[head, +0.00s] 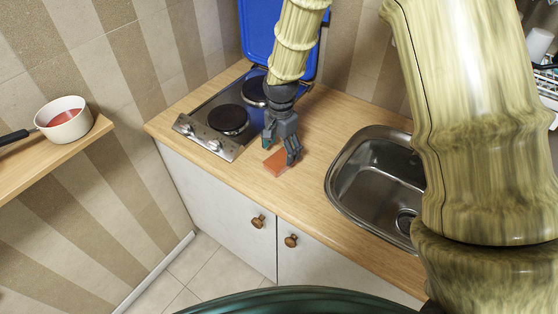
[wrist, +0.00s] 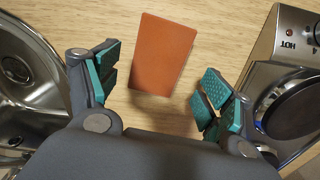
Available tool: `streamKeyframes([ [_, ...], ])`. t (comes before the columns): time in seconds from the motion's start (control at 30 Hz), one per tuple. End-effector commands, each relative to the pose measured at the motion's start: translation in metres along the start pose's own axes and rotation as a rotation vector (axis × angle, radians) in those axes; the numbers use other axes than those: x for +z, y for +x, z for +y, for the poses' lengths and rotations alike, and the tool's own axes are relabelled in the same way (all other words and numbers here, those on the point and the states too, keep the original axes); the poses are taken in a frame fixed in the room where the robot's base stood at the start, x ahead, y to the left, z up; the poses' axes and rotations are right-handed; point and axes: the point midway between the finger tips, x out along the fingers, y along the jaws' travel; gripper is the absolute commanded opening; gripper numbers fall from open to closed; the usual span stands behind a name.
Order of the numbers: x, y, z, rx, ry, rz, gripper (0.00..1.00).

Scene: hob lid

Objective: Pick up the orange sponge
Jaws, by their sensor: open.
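The orange sponge (head: 276,163) lies flat on the wooden counter between the hob and the sink. It also shows as a plain orange block in the wrist view (wrist: 161,55), lying beyond and between my open fingers. My gripper (head: 281,150) is close above the sponge, with its fingers pointing down. In the wrist view my gripper (wrist: 158,88) has its teal pads spread apart, with no contact on the sponge visible. One finger hides part of the sponge in the head view.
The hob (head: 228,115) with black plates and a raised blue lid (head: 257,32) stands left of the sponge. The steel sink (head: 365,170) is to the right. A saucepan (head: 63,122) sits on a wooden shelf (head: 50,161) at the left. The counter around the sponge is clear.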

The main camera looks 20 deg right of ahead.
Motion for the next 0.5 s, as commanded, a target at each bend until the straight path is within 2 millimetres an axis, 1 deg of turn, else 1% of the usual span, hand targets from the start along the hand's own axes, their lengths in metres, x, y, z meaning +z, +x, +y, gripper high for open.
streamKeyframes([
  [0.2,0.003,0.013,0.004,-0.001,0.002,0.000,0.80],
  [0.4,0.001,0.034,0.001,0.001,0.003,-0.001,0.80],
  [0.5,0.002,0.041,-0.001,0.001,0.003,-0.001,0.80],
])
